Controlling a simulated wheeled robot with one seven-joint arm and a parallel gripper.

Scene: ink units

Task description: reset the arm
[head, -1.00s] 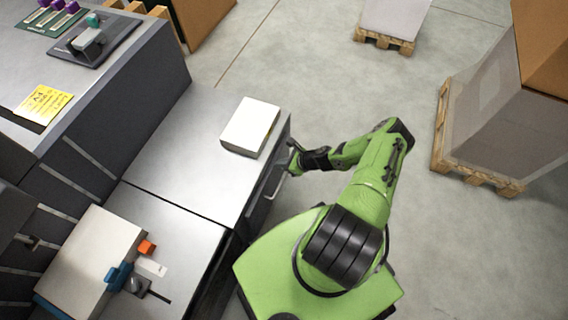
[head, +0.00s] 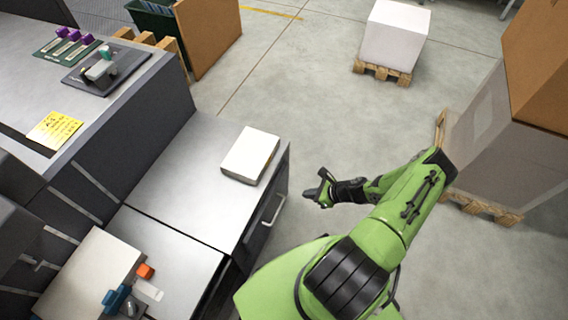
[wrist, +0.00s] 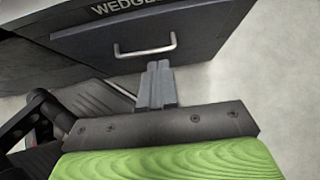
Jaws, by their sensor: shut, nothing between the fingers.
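My gripper (head: 313,193) is at the end of my green and black arm, over the floor to the right of the grey cabinet (head: 190,185). In the wrist view my gripper (wrist: 158,68) is shut, its two grey fingers together with nothing between them. Just beyond the fingertips in that view is the handle (wrist: 146,47) of a dark drawer (wrist: 185,30) with a partly cut-off label reading "WEDGE". In the head view the handle (head: 274,211) is on the cabinet's right side, and my gripper is apart from it. The drawer looks closed.
A white box-like block (head: 250,154) lies on the cabinet top. Purple-topped items (head: 68,40) and a yellow note (head: 54,130) are on the upper left counter. Pallets with a white box (head: 396,35) and a large wrapped load (head: 500,140) stand right. The floor between is clear.

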